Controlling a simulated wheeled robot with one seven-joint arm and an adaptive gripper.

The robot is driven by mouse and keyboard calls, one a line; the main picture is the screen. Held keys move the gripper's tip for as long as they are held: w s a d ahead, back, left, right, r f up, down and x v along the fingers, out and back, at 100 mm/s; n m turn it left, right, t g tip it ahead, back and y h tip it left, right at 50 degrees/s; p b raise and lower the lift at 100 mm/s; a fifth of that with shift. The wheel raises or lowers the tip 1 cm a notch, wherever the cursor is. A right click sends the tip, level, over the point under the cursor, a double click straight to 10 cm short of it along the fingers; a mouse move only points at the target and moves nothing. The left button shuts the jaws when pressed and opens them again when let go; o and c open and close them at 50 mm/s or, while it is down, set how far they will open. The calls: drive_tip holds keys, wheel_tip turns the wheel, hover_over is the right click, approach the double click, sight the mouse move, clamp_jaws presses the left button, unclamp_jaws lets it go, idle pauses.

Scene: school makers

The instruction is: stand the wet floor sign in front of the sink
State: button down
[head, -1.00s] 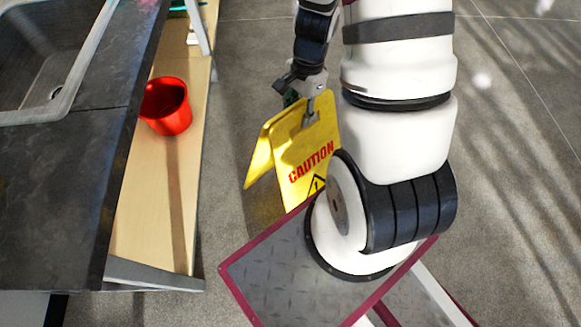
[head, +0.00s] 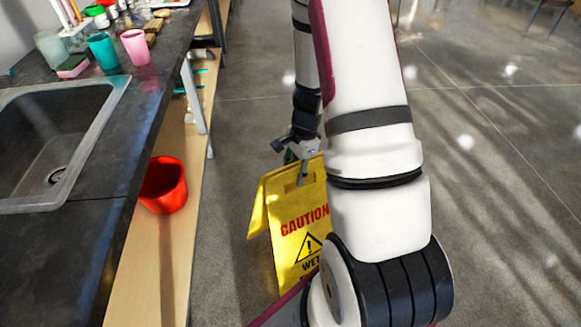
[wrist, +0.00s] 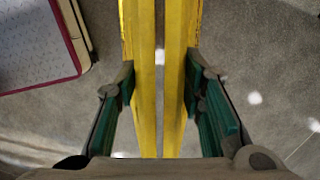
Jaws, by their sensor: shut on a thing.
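The yellow wet floor sign (head: 297,225) is upright with its two panels spread apart, "CAUTION" facing me. My gripper (head: 303,168) is shut on its top edge in the head view. In the wrist view, the green-padded fingers press the sign's two yellow panels (wrist: 143,75) from both sides. The sign's lower part is hidden by my arm and the frame edge, so I cannot tell whether it touches the floor. The sink (head: 50,150) is set in the dark counter at the left; the sign is to its right, beyond the counter's edge.
A red bucket (head: 163,187) stands on the wooden shelf (head: 140,270) below the counter (head: 90,240), between sink and sign. Cups (head: 134,47) and a sponge (head: 73,66) are on the counter behind the sink. The grey floor (head: 490,190) to the right is clear.

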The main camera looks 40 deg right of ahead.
drive_tip(key=w+d+f+b, duration=0.2)
drive_tip(key=w+d+f, duration=0.1)
drive_tip(key=w, duration=0.3)
drive_tip(key=shift+f, duration=0.55)
drive_tip(key=shift+d, duration=0.1)
drive_tip(key=c, duration=1.1)
unclamp_jaws()
drive_tip(key=shift+f, duration=0.1)
drive_tip(key=shift+o, duration=0.2)
